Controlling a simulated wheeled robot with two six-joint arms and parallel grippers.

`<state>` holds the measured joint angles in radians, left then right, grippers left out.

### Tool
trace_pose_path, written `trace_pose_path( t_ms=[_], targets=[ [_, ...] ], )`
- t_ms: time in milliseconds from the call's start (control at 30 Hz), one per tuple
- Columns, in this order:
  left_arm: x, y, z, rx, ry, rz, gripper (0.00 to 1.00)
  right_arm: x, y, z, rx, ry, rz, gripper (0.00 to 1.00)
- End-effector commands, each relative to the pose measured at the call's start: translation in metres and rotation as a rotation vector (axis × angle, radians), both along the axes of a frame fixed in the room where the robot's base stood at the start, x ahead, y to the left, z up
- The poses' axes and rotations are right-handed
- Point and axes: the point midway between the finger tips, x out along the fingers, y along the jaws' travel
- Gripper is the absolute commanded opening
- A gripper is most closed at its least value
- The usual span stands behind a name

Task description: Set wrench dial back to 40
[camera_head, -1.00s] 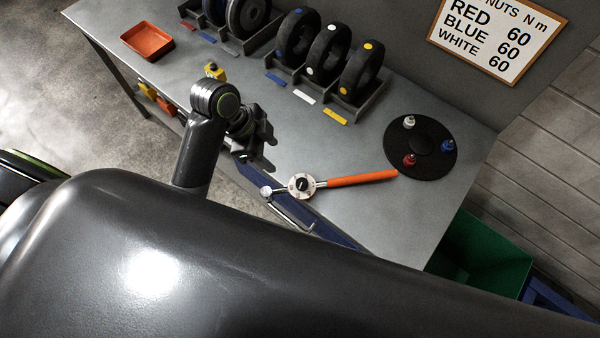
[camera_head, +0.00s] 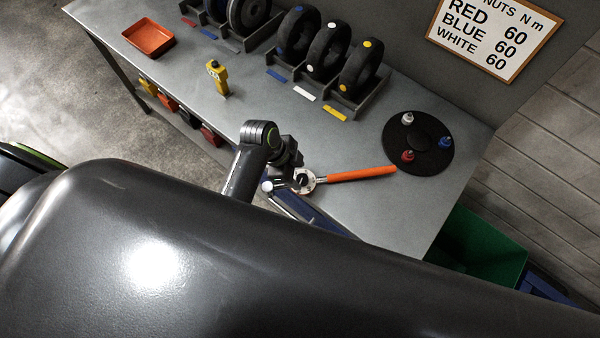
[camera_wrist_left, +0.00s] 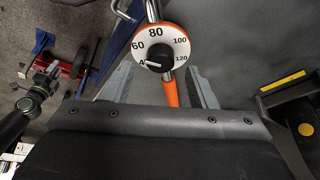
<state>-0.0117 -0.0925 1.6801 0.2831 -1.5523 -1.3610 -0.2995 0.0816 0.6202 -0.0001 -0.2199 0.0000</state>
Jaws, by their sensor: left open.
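The torque wrench has an orange handle (camera_head: 355,174) and lies near the front edge of the bench. Its round white dial (camera_wrist_left: 181,39) shows 60, 80, 100 and 120, with another number partly covered at the lower left. A black knob (camera_wrist_left: 167,58) with a white mark sits at the centre; the mark points left, towards the partly covered number. My left gripper (camera_head: 288,180) is at the dial, partly hiding it in the head view. In the left wrist view its open fingers (camera_wrist_left: 160,80) stand either side of the dial. What looks like my right gripper (camera_wrist_left: 46,78) hangs at the left there, too small to read.
A black round plate (camera_head: 430,155) with white, blue and red sockets lies right of the wrench. Wheels (camera_head: 325,50) stand in a rack behind. A yellow device (camera_head: 218,78) and an orange tray (camera_head: 148,38) are further left. A sign (camera_head: 490,40) reads 60 for each colour.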

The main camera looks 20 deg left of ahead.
Motion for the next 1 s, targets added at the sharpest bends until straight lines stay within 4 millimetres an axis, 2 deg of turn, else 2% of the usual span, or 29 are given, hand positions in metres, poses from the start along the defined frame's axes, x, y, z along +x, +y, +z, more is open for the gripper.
trace_pose_path(
  t_ms=[300,633,1000],
  targets=[
    [0.003,-0.009,-0.022,-0.002,0.0,0.001,0.52,0.0,0.0,0.005,0.0,0.0,0.0,0.36],
    [0.004,-0.01,-0.024,-0.001,-0.001,0.001,0.52,0.0,0.0,0.005,0.0,0.0,0.0,0.36],
    [0.004,-0.01,-0.024,-0.001,-0.001,0.001,0.07,-0.001,0.0,0.005,0.0,0.001,0.0,0.36]
  ],
)
